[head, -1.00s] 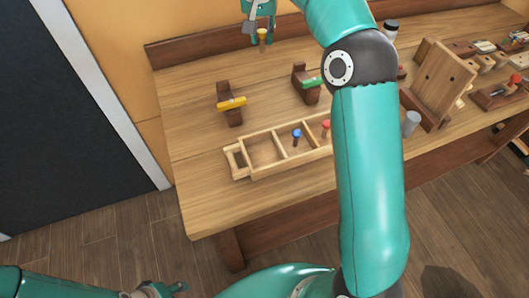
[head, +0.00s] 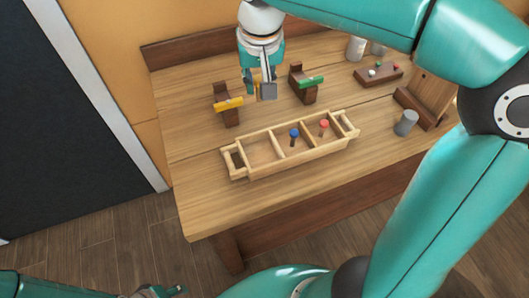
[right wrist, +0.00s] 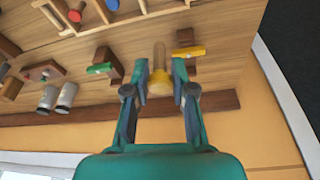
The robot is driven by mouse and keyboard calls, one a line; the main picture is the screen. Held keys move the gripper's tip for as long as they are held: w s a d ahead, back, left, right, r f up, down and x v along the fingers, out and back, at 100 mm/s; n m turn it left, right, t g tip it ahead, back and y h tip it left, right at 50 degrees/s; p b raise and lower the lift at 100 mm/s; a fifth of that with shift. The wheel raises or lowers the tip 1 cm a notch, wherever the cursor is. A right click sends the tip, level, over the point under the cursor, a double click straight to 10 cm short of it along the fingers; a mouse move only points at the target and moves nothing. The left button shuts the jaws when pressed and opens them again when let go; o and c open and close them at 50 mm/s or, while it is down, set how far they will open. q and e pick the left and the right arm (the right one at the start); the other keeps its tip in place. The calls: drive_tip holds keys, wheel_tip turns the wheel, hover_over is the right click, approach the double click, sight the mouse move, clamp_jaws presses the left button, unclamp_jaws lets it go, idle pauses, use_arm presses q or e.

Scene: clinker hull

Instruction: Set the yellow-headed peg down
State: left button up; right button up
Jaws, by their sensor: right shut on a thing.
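My right gripper (head: 262,92) is shut on the yellow-headed peg, over the back of the bench between two wooden stands. In the right wrist view the yellow-headed peg (right wrist: 159,84) sits between the fingers (right wrist: 160,78), its pale shaft pointing away from the gripper. In the head view the fingers mostly hide it; I cannot tell whether it touches the bench. The yellow-barred stand (head: 229,104) is left of the gripper and the green-barred stand (head: 311,83) right. My left gripper (head: 165,291) is at the bottom edge, partly cut off, its jaws unclear.
A divided wooden tray (head: 268,171) stands in front, its left compartment empty. A blue-headed peg (head: 293,134) is in the middle one, a red-headed peg (head: 323,126) in the right one. A grey cylinder (head: 405,122) stands further right. The front left bench top is bare.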

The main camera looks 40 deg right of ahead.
drive_tip(key=f, duration=2)
drive_tip(key=shift+s+a+b, duration=0.1)
drive_tip(key=shift+s+b, duration=0.1)
drive_tip(key=shift+b, duration=0.2)
drive_tip(key=shift+f, duration=0.2)
drive_tip(key=o, duration=0.7)
drive_tip(key=shift+r, duration=0.1)
drive_tip(key=shift+r, duration=0.5)
drive_tip(key=v, duration=1.1)
